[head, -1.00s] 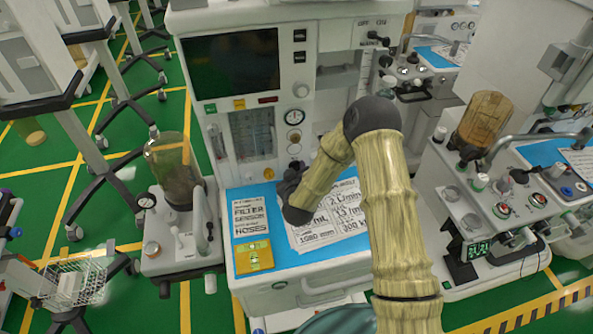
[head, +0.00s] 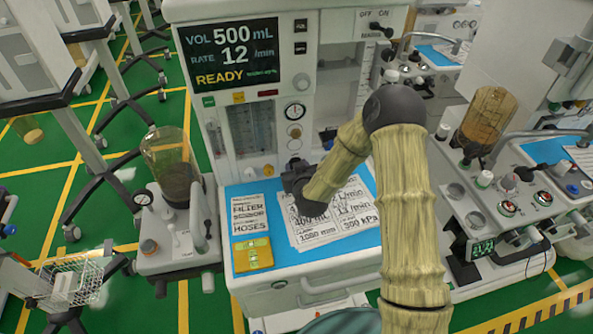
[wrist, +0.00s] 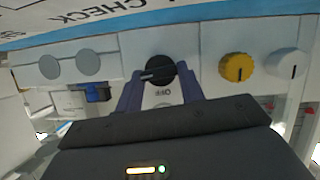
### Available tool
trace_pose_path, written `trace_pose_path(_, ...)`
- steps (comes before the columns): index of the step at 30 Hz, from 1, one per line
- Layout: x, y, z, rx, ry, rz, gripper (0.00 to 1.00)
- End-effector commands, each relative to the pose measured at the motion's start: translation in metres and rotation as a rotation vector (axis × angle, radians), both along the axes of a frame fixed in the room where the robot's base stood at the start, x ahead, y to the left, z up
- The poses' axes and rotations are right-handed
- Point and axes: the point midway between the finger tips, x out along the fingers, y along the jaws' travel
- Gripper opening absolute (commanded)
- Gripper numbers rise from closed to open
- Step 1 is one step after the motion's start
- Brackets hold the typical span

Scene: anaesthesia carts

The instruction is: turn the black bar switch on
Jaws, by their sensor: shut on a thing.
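The black bar switch (wrist: 154,73) is a round black knob with a raised bar on the front of the anaesthesia machine. In the wrist view its bar lies nearly sideways, with a light mark toward the left. My gripper (wrist: 160,78) is shut on it, one finger on each side. An OFF label shows below the knob, between the fingers. In the head view my gripper (head: 296,178) is at the machine's front above the blue worktop, and it hides the switch. The machine's screen (head: 230,57) is lit and reads VOL 500 mL, RATE 12 /min, READY.
A yellow knob (wrist: 236,67) and a white knob (wrist: 291,63) sit right of the switch in the wrist view. A blue connector (wrist: 97,92) is to its left.

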Motion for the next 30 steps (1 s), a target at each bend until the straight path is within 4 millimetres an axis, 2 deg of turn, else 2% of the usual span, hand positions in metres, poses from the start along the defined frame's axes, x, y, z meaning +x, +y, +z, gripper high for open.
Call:
trace_pose_path(9,-0.0003,-0.0009,-0.0004,0.119,0.034,0.001,0.15)
trace_pose_path(21,-0.0002,-0.0013,0.0004,0.131,0.039,0.0,0.15)
trace_pose_path(22,-0.0002,-0.0013,0.0004,0.131,0.039,0.0,0.4)
trace_pose_path(25,-0.0001,-0.0013,0.0004,0.131,0.039,-0.001,0.6)
trace_pose_path(30,0.0002,-0.0015,0.0003,0.13,0.037,0.0,0.6)
